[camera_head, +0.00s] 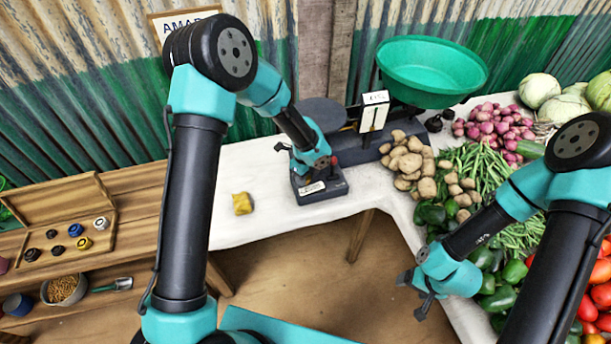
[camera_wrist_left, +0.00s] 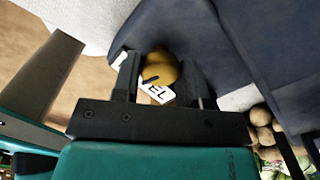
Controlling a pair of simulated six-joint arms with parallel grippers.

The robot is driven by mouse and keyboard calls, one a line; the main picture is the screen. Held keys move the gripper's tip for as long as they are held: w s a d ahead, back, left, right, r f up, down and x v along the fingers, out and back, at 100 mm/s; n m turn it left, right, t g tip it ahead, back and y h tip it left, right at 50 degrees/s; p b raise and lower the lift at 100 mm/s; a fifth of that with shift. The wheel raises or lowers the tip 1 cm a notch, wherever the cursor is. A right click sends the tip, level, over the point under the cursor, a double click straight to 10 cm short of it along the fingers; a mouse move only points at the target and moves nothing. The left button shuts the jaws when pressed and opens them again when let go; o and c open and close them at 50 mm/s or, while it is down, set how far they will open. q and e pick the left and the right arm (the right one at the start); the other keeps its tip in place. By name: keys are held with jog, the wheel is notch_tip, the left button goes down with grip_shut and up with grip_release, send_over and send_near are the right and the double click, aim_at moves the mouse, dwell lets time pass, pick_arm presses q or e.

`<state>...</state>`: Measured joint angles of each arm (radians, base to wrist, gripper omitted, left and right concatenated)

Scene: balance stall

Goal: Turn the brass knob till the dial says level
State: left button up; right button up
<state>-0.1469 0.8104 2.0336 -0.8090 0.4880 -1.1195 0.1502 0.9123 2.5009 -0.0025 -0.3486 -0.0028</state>
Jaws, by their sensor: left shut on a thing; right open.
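The brass knob (camera_wrist_left: 160,68) shows in the left wrist view between the fingers of my left gripper (camera_wrist_left: 160,75), which is shut on it. A white label (camera_wrist_left: 157,92) with partly hidden letters lies beside the knob. In the head view my left gripper (camera_head: 306,178) points down at the scale's dark front block (camera_head: 322,190), and the knob is hidden there. The scale's white dial (camera_head: 374,112) stands behind to the right; its reading is too small to tell. My right gripper (camera_head: 411,296) is open and empty, in front of the vegetables.
The scale carries a green pan (camera_head: 430,65) and a dark round plate (camera_head: 322,112). A yellow lump (camera_head: 242,203) lies on the white tabletop (camera_head: 262,178). Potatoes (camera_head: 408,160) and other vegetables crowd the right. A wooden case (camera_head: 60,220) with small weights is at left.

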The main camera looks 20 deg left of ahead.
pick_arm(q)
jog(key=shift+m, duration=0.4)
jog(key=o, duration=0.9)
notch_tip(320, 180, up, 18)
jog(key=shift+f, duration=0.25)
jog(key=shift+f, duration=0.1)
dwell(0.5)
